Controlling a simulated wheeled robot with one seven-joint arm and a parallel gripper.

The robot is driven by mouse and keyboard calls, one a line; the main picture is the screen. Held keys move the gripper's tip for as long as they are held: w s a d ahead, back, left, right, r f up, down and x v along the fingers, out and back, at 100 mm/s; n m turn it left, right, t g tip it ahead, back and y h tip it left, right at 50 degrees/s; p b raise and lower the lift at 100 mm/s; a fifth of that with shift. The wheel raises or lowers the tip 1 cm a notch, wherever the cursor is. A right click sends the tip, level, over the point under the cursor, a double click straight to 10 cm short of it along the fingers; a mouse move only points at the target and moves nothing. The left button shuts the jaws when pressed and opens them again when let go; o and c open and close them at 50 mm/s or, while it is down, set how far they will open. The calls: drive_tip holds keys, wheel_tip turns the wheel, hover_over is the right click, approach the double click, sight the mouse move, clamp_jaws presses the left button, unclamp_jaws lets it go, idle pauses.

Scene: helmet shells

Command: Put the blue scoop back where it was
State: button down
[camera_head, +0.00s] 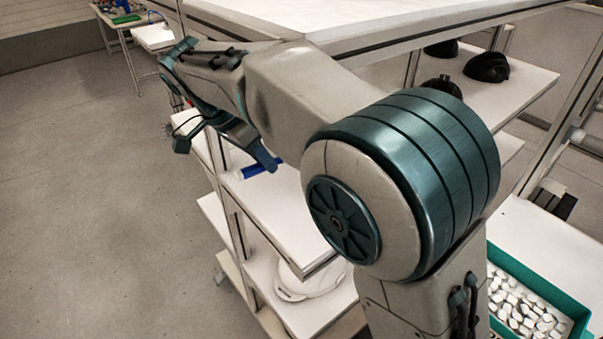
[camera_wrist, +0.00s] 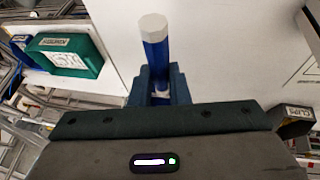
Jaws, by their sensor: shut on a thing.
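The blue scoop shows in the wrist view as a blue handle (camera_wrist: 157,62) with a pale, many-sided end, and it passes between the fingers of my gripper (camera_wrist: 159,85). The gripper is shut on it. In the head view a blue part of the scoop (camera_head: 257,169) shows at the left part of a white shelf, beside the tip of my gripper (camera_head: 268,163). My arm hides much of the gripper there. I cannot tell whether the scoop touches the shelf.
The white shelf (camera_head: 290,215) is bare right of the scoop. A white shell (camera_head: 308,284) lies on a lower shelf. Black helmet shells (camera_head: 487,67) stand at the upper right. A green bin (camera_head: 560,305) holds white pieces. In the wrist view a green labelled bin (camera_wrist: 66,57) is at left.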

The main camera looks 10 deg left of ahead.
wheel_tip(320, 180, down, 10)
drive_tip(key=shift+s+r, duration=0.1)
drive_tip(key=shift+r, duration=0.1)
idle(0.3)
drive_tip(key=c, duration=1.4)
unclamp_jaws()
drive_tip(key=shift+f, duration=0.1)
drive_tip(key=shift+o, duration=0.2)
drive_tip(key=shift+r, duration=0.2)
drive_tip(key=v, duration=1.2)
drive_tip(key=shift+f, duration=0.1)
